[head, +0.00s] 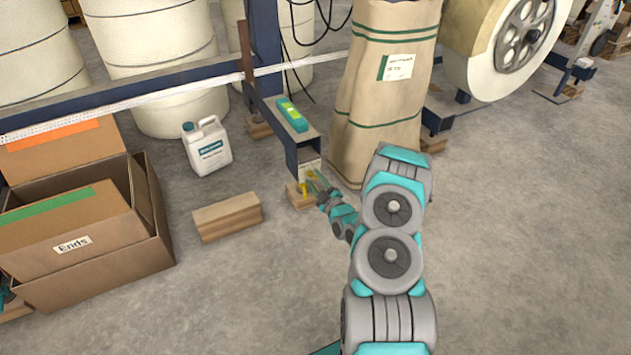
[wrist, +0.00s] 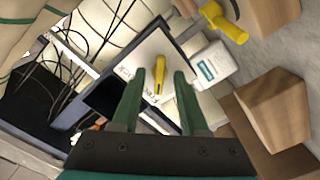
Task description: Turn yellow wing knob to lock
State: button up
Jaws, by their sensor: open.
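A yellow wing knob (wrist: 160,68) stands on the pale end plate (wrist: 145,60) of a dark blue beam. In the wrist view it lies between the two green fingers of my gripper (wrist: 157,82). The fingers are apart, with a gap on each side of the knob; I cannot tell how deep it sits between them. In the head view my gripper (head: 317,184) is at the near end of the beam (head: 290,145), and the knob is small and partly hidden there. A second yellow part, like a handle (wrist: 226,24), shows at the top right of the wrist view.
A teal device (head: 292,114) lies on the beam. A large paper sack (head: 375,110) stands close on the right. A white jug (head: 207,146), a wooden block (head: 228,217) and cardboard boxes (head: 70,235) are on the left. The floor at right is clear.

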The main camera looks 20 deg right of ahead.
grip_shut()
dwell(0.4)
dwell(0.4)
jog(key=m+p, duration=0.1)
jog(key=m, duration=0.3)
jog(key=shift+m, duration=0.3)
jog(key=m+p, duration=0.1)
jog(key=m, duration=0.3)
jog(key=shift+m, duration=4.7)
